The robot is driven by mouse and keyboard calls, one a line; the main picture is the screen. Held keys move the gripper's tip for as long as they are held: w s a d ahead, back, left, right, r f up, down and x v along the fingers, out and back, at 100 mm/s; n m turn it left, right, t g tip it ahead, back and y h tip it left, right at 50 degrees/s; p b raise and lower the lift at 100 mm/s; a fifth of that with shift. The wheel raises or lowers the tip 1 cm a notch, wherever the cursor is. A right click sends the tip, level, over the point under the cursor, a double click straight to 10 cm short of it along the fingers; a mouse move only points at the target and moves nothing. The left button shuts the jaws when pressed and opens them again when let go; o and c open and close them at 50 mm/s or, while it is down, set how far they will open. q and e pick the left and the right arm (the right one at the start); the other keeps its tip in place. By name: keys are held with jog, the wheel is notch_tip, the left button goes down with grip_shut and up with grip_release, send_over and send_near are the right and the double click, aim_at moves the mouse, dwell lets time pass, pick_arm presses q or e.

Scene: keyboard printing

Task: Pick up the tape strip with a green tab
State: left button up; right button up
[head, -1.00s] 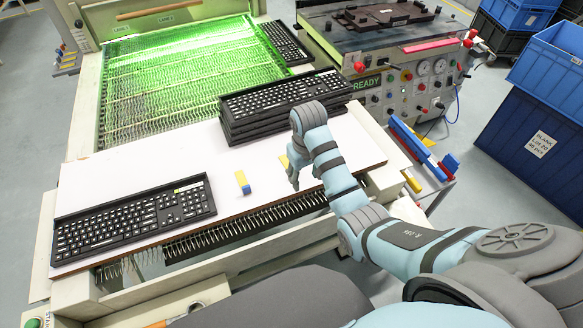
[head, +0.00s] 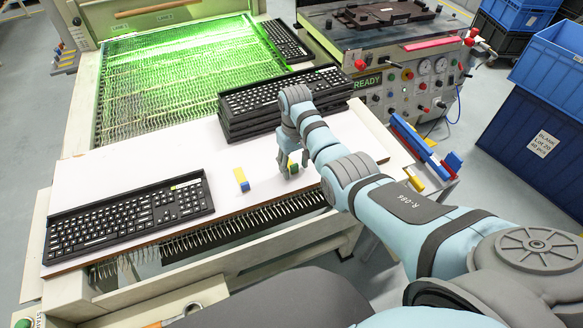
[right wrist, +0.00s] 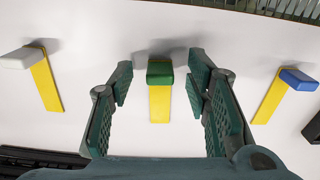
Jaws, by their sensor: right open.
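The tape strip with a green tab is a yellow strip with a green block at one end. In the right wrist view its green tab (right wrist: 160,72) lies on the white board between the open fingers of my right gripper (right wrist: 160,82). Neither finger visibly touches it. In the head view my right gripper (head: 289,166) is low over the board in front of the stacked keyboards, partly hiding the strip. A blue-tabbed strip (right wrist: 270,100) lies to the right in the wrist view, and a white-tabbed strip (right wrist: 45,82) lies to the left. My left gripper is not in view.
A keyboard (head: 130,218) lies on the left of the white board (head: 130,165). Stacked keyboards (head: 270,118) stand right behind my right gripper. A green-lit conveyor (head: 175,80) is at the back. The board between the left keyboard and the blue-tabbed strip is clear.

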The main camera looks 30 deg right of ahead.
jog(key=shift+f, duration=0.35)
jog(key=shift+r, duration=0.1)
jog(key=c, duration=0.8)
jog(key=shift+r, duration=0.15)
jog(key=shift+c, duration=0.2)
notch_tip(320, 180, up, 20)
jog(key=p, duration=0.9)
jog(key=shift+c, duration=0.3)
